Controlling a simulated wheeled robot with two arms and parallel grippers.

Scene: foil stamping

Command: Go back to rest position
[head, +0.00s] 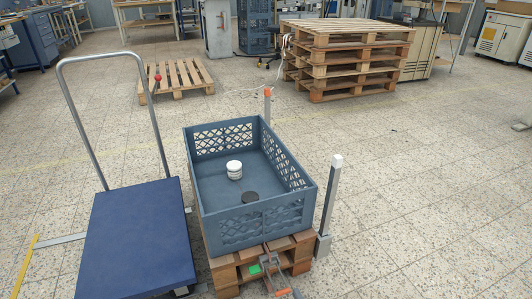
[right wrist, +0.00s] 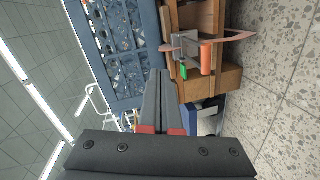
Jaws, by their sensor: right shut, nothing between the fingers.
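My left gripper is not in view.
A blue cart (head: 138,235) is at left, a grey post (head: 328,200) at right. Floor further right is clear.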

